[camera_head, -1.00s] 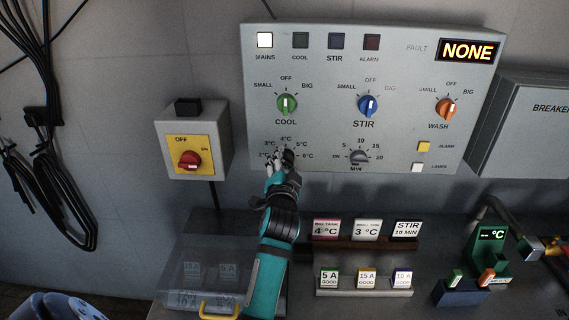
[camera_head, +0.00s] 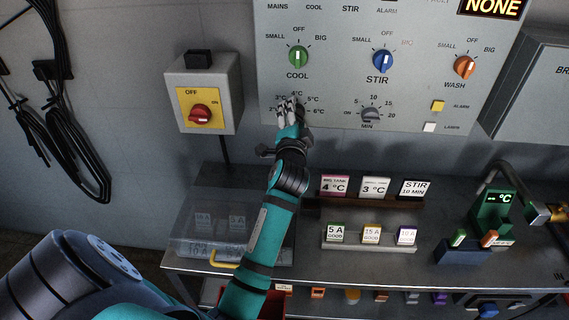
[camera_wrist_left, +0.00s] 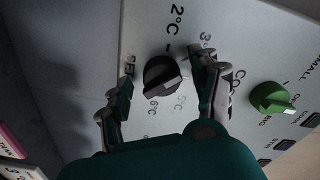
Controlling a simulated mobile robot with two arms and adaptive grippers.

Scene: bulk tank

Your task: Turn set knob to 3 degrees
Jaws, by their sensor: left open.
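The set knob (camera_wrist_left: 160,77) is dark and round with a raised grip, on the grey control panel (camera_wrist_left: 250,35). In the left wrist view, labels for 2, 3, 5 and 6 °C surround it. The 4 °C label is hidden there but shows in the head view. The knob's light mark faces the lower right of the wrist picture; its exact reading is hard to tell. My left gripper (camera_wrist_left: 165,80) is open, with one finger on each side of the knob and gaps visible. In the head view my left gripper (camera_head: 288,108) covers the knob. My right gripper is not in view.
The green cool knob (camera_head: 298,57) sits just above, and the stir-time knob (camera_head: 370,114) to the right. Label cards (camera_head: 374,187) and a clear cover (camera_head: 215,215) stand on the bench below.

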